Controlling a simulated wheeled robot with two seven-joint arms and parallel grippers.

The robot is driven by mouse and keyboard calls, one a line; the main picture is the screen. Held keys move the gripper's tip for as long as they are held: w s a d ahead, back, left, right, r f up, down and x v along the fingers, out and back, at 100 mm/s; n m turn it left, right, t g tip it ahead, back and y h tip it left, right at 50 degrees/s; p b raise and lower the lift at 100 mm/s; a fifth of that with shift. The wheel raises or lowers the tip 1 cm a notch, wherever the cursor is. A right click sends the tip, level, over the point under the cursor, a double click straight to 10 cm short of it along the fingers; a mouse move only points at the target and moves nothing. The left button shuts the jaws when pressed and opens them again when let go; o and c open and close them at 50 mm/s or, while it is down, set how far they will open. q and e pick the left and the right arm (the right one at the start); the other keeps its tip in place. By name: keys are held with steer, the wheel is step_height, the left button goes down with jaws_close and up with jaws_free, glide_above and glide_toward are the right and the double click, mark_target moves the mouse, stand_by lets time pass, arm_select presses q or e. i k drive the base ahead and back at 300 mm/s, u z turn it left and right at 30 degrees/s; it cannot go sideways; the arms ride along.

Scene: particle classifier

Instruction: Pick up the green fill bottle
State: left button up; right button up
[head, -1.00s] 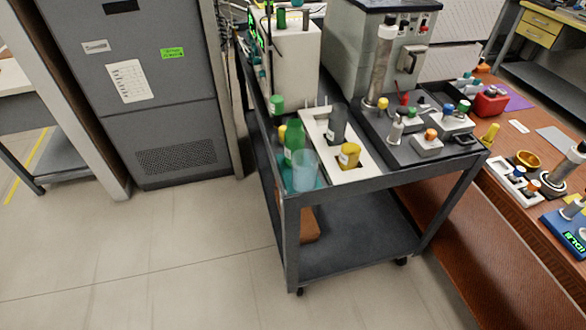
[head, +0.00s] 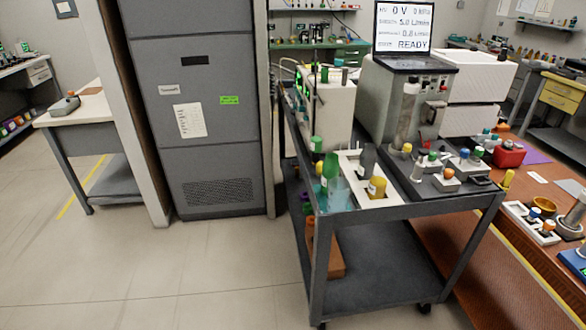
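A green bottle (head: 329,168) stands on the front left part of the grey cart's (head: 400,212) top. A pale blue see-through cup (head: 334,192) stands in front of it and hides its lower part. A smaller green-topped item (head: 316,144) is just behind it to the left. A white tray (head: 347,161) to its right holds a dark grey bottle (head: 367,158) and a yellow bottle (head: 377,187). Neither of my grippers is in view.
A grey cabinet (head: 205,110) stands left of the cart. A brown bench (head: 530,215) with small devices is at the right. The floor (head: 190,265) before the cabinet is clear.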

mark_target(331, 167)
steer(key=u, duration=0.6)
steer(key=i, duration=0.8)
steer(key=u, duration=0.2)
